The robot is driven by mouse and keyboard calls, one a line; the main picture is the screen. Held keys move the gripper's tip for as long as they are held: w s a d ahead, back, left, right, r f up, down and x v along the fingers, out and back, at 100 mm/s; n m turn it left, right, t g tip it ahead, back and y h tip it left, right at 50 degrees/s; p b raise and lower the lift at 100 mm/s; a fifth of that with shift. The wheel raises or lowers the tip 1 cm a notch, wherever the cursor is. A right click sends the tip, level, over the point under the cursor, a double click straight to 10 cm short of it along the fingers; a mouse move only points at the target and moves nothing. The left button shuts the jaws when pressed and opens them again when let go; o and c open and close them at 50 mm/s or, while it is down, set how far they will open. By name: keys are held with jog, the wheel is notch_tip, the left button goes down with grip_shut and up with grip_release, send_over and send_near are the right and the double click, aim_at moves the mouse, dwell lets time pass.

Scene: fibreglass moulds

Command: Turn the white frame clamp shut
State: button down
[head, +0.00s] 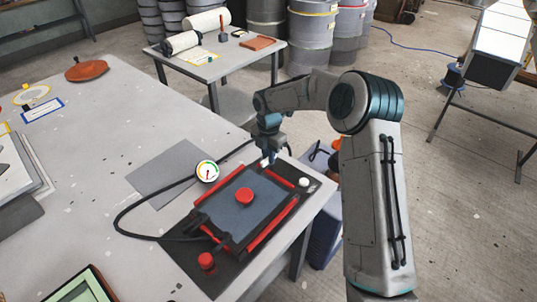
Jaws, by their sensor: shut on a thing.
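The red-edged frame (272,220) lies on a black base plate (185,257) at the near right corner of the table, with a blue-grey panel inside it. The white frame clamp (265,163) shows as a small pale piece at the frame's far corner. My gripper (268,155) is over that corner, pointing down, and is shut on the clamp. The fingers hide most of it, so its turn angle cannot be told. A round red knob (244,196) sits in the middle of the panel.
A white knob (303,182) and a red knob (206,261) stand on the base plate. A dial gauge (207,171) stands at the frame's left; a black hose (128,208) loops across the table (90,150). A tablet (85,290) lies at the near edge.

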jog(key=shift+r, duration=0.1)
jog(key=c, duration=1.4)
grip_release()
notch_tip(320, 180, up, 14)
jog(key=b, duration=0.1)
jog(key=shift+b, duration=0.3)
